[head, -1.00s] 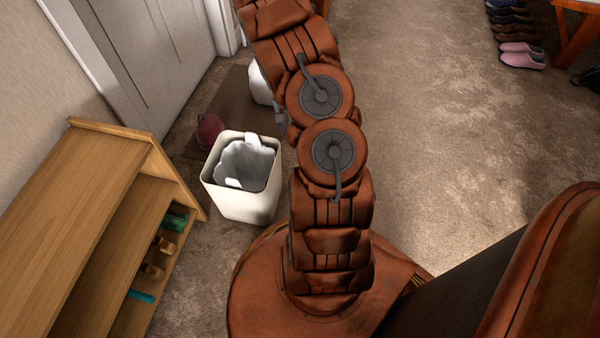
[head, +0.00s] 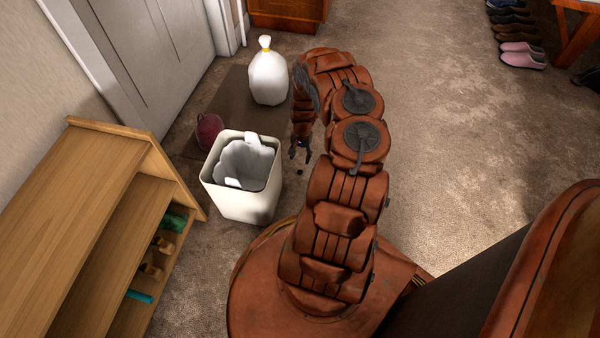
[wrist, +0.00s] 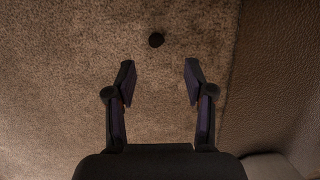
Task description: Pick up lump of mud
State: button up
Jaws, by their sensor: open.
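The lump of mud is a small dark round lump (head: 300,171) on the carpet, just right of the white bin in the head view. In the wrist view the lump (wrist: 156,40) lies beyond the fingertips, roughly centred between them. My gripper (head: 300,152) points down above the carpet near the lump. In the wrist view my gripper (wrist: 157,75) is open and empty, its two dark fingers apart. It does not appear to touch the lump.
A white bin (head: 252,203) with a grey liner stands close left of the gripper. A tied white bag (head: 268,78) and a dark red object (head: 209,130) rest on the brown mat (head: 226,99). A wooden shelf (head: 90,190) is at left.

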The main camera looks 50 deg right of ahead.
aim_at(300, 171)
jog(key=shift+s+a+f+b, duration=0.15)
jog(key=shift+f+b, duration=0.5)
jog(key=shift+f, duration=0.5)
jog(key=shift+s+a+f+b, duration=0.15)
jog(key=shift+f+b, duration=0.45)
jog(key=shift+f, duration=0.55)
jog(key=shift+s+a+f+b, duration=0.15)
jog(key=shift+f+b, duration=0.5)
jog(key=shift+f, duration=0.5)
jog(key=c, duration=0.8)
